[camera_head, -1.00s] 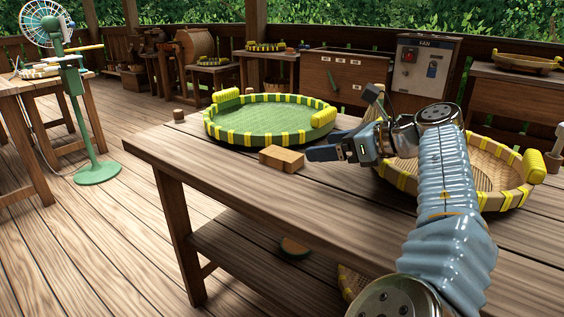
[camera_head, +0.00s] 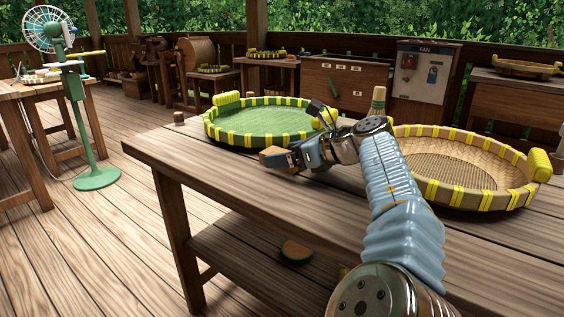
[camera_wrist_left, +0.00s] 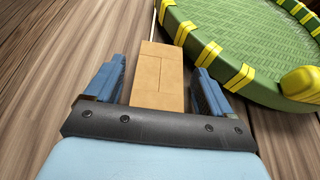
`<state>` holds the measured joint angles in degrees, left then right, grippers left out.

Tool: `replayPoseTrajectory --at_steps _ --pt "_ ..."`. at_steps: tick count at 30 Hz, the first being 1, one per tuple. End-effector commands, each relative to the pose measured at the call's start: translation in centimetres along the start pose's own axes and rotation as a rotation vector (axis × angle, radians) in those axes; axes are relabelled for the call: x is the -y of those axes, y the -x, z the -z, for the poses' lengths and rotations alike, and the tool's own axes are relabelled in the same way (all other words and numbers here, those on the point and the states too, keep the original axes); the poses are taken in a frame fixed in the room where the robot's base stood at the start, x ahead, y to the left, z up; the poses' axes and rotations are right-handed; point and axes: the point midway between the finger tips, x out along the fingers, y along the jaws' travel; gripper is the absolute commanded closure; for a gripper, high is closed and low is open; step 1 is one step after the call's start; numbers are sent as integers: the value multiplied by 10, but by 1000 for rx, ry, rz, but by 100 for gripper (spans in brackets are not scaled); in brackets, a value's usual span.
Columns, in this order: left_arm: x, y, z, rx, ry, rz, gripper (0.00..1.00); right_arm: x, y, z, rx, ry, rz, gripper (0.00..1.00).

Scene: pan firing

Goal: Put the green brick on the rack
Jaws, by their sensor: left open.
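A tan-orange brick (camera_head: 272,157) lies on the wooden table in front of the green tray. It also shows in the left wrist view (camera_wrist_left: 158,75). No brick looks green, and I cannot tell which thing is the rack. My left gripper (camera_head: 284,160) is at the brick and partly hides it in the head view. In the left wrist view my left gripper (camera_wrist_left: 160,78) is open, with one blue finger on each side of the brick's near part. A gap shows beside the fingers. My right gripper is not in view.
A green round tray (camera_head: 262,122) with yellow binding stands just behind the brick. It also shows in the left wrist view (camera_wrist_left: 265,60). A woven tray (camera_head: 465,168) is to the right. The table's left front is clear.

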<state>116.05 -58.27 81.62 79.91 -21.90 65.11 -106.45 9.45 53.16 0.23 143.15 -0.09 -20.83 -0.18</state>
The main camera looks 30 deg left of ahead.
Motion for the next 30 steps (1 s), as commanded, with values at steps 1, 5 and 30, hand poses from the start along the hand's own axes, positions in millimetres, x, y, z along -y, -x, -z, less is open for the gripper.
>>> replayPoseTrajectory --at_steps 1,5,30 --pt "0 0 0 0 0 0 20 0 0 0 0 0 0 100" --pt "0 0 0 0 0 0 40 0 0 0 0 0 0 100" --pt "-7 22 -38 -2 2 2 81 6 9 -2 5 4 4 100"
